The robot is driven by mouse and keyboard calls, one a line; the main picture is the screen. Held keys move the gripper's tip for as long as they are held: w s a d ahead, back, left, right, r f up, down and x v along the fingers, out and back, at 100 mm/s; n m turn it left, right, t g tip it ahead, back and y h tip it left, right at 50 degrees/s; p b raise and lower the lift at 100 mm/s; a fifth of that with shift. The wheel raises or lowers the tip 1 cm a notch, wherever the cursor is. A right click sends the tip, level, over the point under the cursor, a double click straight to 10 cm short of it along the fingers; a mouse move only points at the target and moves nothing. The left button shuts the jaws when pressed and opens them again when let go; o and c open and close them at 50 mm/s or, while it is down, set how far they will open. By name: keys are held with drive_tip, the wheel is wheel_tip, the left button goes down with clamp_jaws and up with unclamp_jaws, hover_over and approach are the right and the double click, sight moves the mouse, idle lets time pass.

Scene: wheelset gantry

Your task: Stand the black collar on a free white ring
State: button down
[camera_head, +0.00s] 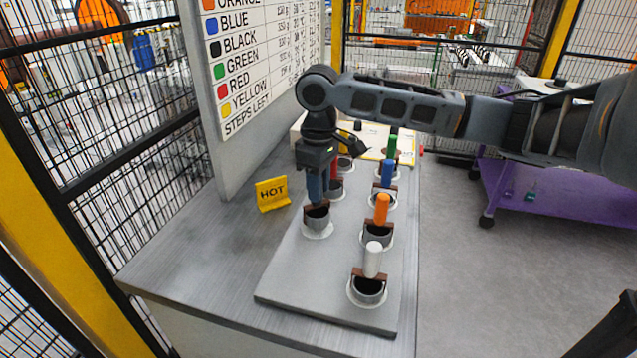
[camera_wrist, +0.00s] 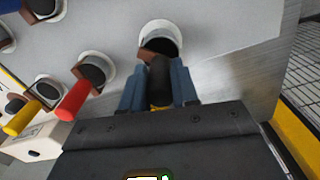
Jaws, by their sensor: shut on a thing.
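My gripper (camera_head: 316,188) points down over the left row of the grey board. In the wrist view its two blue-grey fingers (camera_wrist: 158,88) are shut on the black handle (camera_wrist: 160,72) of the black collar. The collar's grey cup (camera_head: 317,218) is upright, within the outline of a white ring (camera_head: 319,234) at the near end of that row. The same white ring shows around the cup in the wrist view (camera_wrist: 150,27). I cannot tell whether the cup's base touches the ring. The fingers hide most of the handle in the head view.
White (camera_head: 372,262), orange (camera_head: 381,212), blue (camera_head: 387,174) and green (camera_head: 391,146) collars stand along the right row. A red collar (camera_wrist: 74,99) and a yellow collar (camera_wrist: 24,120) stand behind mine. A yellow HOT sign (camera_head: 272,194) is to the left.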

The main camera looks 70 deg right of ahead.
drive_tip(key=shift+f+b, duration=0.5)
drive_tip(key=shift+f, duration=0.4)
idle(0.3)
drive_tip(key=c, duration=0.8)
unclamp_jaws()
drive_tip(key=shift+r+b, duration=0.35)
drive_tip(key=shift+r, duration=3.55)
